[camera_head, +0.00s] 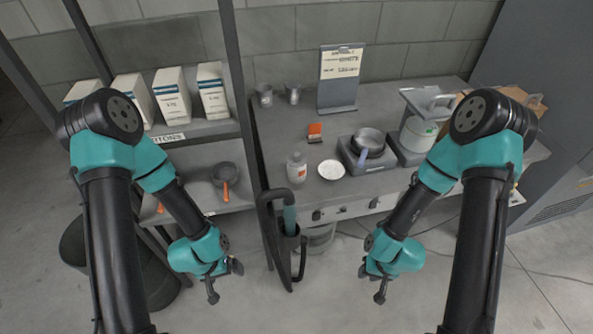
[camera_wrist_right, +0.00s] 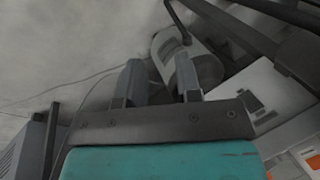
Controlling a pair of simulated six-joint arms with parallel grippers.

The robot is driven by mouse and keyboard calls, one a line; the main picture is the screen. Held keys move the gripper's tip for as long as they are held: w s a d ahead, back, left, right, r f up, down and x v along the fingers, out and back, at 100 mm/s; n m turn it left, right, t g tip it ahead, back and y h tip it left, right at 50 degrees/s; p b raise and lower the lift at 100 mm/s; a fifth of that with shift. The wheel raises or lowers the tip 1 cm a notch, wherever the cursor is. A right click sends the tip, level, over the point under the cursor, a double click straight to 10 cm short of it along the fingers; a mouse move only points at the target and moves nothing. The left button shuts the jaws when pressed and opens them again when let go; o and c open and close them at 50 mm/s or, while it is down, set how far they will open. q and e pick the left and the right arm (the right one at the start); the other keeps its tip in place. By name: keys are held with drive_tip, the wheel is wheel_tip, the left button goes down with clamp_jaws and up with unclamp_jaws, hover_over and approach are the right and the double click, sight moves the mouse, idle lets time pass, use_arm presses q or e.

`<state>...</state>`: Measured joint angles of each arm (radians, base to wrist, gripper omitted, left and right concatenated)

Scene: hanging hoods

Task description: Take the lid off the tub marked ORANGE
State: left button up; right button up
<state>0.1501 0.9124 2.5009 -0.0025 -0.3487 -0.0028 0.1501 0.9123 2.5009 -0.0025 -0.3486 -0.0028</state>
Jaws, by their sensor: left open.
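No word ORANGE can be read in these views. My left gripper (camera_head: 225,284) is open and empty, in front of and below the table. My right gripper (camera_head: 371,284) is also empty and low in front of the table; in the right wrist view its fingers (camera_wrist_right: 159,85) are apart.
The table (camera_head: 268,125) also holds a white dish (camera_head: 331,169), a pan (camera_head: 368,141) on a burner, an orange block (camera_head: 315,129) and a sign stand (camera_head: 340,75). A shelf with cartons (camera_head: 172,97) stands left.

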drive_tip(key=shift+o, duration=0.5)
drive_tip(key=o, duration=1.1)
drive_tip(key=shift+o, duration=0.2)
drive_tip(key=shift+w, duration=0.1)
